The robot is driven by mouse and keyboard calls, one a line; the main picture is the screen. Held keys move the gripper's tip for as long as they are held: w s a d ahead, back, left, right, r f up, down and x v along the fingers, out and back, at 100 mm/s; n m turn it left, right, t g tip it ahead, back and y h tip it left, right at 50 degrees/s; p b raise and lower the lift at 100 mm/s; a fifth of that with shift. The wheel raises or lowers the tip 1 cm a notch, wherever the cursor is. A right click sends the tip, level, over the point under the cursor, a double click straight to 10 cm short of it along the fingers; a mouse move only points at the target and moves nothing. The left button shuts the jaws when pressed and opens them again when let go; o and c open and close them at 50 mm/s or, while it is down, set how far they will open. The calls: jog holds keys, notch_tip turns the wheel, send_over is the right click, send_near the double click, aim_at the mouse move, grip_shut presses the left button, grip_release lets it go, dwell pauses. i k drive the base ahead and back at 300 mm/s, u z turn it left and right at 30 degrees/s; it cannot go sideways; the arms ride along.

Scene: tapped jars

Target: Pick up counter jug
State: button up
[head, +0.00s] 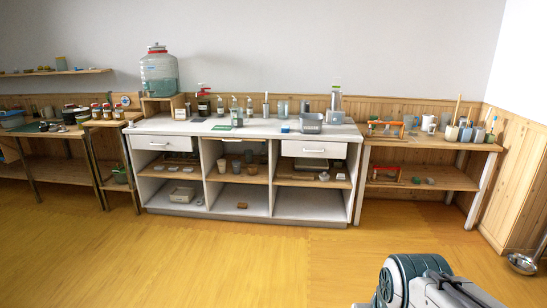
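A long white counter (165,126) stands against the back wall. I cannot tell for sure which vessel on it is the counter jug. A tall clear vessel with a green top (336,98) stands near its right end. A grey open tub (311,124) stands just in front of that. Several small bottles and cups stand along the middle, too small to make out. A big clear jar with a tap (158,72) stands on a wooden stand at the left. My arm shows at the bottom right, far from the counter; my gripper is not in view.
Open shelves (240,197) below the counter hold small cups and boxes. A wooden side table (425,143) with cups and a red-framed item stands at the right. Wooden tables with pots stand at the left. A metal ladle-like item (522,264) lies at the far right. The yellow floor (230,260) in front is clear.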

aim_at(283, 105)
jog(key=u, duration=0.45)
jog(key=i, duration=1.65)
jog(key=u, duration=0.4)
jog(key=i, duration=1.8)
jog(key=z, duration=0.35)
jog(key=i, duration=0.9)
jog(key=z, duration=0.1)
